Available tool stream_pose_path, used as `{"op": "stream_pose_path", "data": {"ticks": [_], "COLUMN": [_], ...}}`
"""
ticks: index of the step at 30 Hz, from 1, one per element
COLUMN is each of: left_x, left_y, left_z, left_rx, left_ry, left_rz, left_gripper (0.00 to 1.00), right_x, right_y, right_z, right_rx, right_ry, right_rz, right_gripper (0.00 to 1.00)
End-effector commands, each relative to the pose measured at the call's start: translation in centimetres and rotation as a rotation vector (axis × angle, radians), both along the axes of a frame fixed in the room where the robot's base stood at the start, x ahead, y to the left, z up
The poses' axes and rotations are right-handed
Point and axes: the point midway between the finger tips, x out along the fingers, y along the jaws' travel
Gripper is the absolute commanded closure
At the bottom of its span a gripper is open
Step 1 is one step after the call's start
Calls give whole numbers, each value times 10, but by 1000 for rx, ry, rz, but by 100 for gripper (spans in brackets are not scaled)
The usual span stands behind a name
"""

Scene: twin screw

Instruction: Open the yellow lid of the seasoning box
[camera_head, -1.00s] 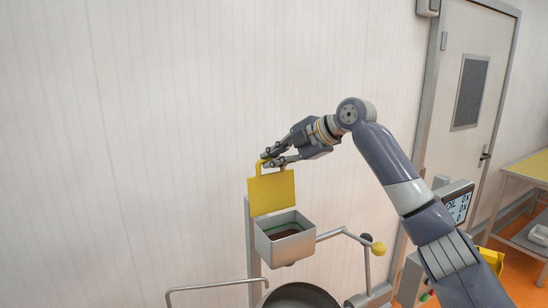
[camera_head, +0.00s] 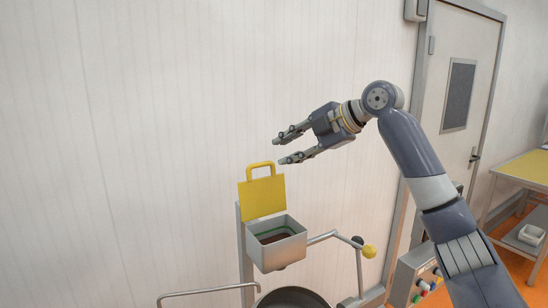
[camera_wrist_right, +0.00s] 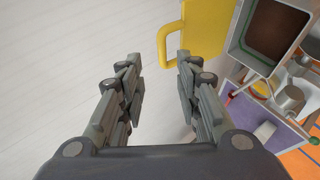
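The yellow lid (camera_head: 262,198) of the seasoning box stands upright at the back of the box, with its loop handle at the top. The grey metal seasoning box (camera_head: 280,250) is uncovered, and dark contents show inside. My right gripper (camera_head: 279,150) is open and empty, above the lid handle and apart from it. In the right wrist view the open fingers (camera_wrist_right: 157,70) have nothing between them, and the lid's yellow handle (camera_wrist_right: 170,45) lies just beyond them. The box (camera_wrist_right: 268,35) shows at the upper right there. My left gripper is not in view.
A dark pan (camera_head: 292,298) sits below the box. A metal lever with a yellow knob (camera_head: 369,251) extends to the right of the box. A control panel with buttons (camera_head: 418,280) stands near my right arm. The wall area left of the box is clear.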

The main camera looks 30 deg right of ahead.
Motion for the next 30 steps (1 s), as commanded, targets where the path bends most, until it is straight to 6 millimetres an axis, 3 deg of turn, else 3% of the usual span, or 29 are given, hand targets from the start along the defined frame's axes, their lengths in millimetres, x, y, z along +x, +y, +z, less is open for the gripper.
{"op": "stream_pose_path", "data": {"ticks": [3,10,30], "left_x": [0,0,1], "left_y": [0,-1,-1], "left_z": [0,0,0], "left_rx": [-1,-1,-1], "left_ry": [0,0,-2], "left_rz": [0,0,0], "left_gripper": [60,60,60], "right_x": [-17,-34,-36], "right_y": [-10,-19,-20], "right_z": [13,25,26], "right_rx": [0,0,0], "right_ry": [-3,-3,-2], "right_rz": [-2,-1,-1], "right_gripper": [68,68,68]}}
